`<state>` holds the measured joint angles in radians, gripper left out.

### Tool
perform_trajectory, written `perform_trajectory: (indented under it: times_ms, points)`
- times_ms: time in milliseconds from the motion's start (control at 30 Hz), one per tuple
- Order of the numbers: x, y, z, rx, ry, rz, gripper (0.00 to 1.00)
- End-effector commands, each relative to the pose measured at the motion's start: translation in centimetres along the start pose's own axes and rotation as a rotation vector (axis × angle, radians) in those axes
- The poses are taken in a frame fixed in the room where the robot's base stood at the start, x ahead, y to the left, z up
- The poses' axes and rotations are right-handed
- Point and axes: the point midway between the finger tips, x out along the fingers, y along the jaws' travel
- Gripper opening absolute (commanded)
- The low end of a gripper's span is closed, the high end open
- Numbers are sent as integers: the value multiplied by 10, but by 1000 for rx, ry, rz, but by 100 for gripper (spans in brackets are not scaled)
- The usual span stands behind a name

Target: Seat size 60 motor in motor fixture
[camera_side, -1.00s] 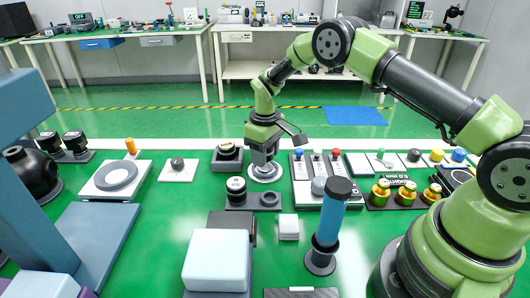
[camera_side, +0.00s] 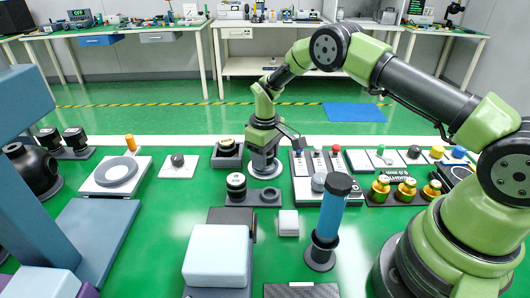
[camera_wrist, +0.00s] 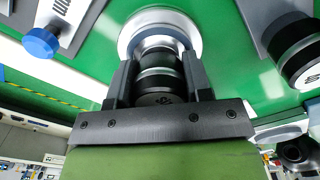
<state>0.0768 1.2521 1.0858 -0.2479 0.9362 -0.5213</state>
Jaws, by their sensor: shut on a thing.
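My gripper (camera_wrist: 160,75) points down in the middle of the side view (camera_side: 263,160). In the wrist view its two dark fingers are shut on a black cylindrical motor (camera_wrist: 160,84) with a marking on its near end; the marking is too small to read surely. Beyond the motor is a round silver-white ring (camera_wrist: 130,36), apparently the motor fixture; it also shows beneath my gripper in the side view (camera_side: 251,171). The motor is lined up with the ring. The fingers hide the contact, so I cannot tell whether it is fully seated.
A dark two-place holder (camera_side: 252,200) nearby has another motor (camera_side: 236,182) at left and an empty place at right. A square dark block (camera_side: 227,160) stands behind left. A panel with coloured knobs (camera_side: 330,185) lies right, and a blue cylinder (camera_side: 334,212) stands in front right.

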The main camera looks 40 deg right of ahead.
Motion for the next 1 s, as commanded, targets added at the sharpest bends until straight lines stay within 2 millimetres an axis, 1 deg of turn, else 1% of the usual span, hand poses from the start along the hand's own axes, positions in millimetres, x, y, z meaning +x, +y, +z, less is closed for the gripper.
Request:
perform_trajectory:
  times_ms: [233, 267, 300, 367, 633, 733, 867, 1000]
  points:
    - [6, 0, 0, 1, 1, 0, 17]
    - [6, 0, 0, 1, 1, 0, 53]
    - [6, 0, 0, 1, 1, 0, 62]
    - [6, 0, 0, 1, 1, 0, 76]
    - [5, 0, 0, 0, 0, 0, 76]
    - [-1, 0, 0, 0, 1, 1, 76]
    - [-23, 0, -1, 1, 5, 1, 76]
    - [-52, 0, -1, 0, 6, 2, 76]
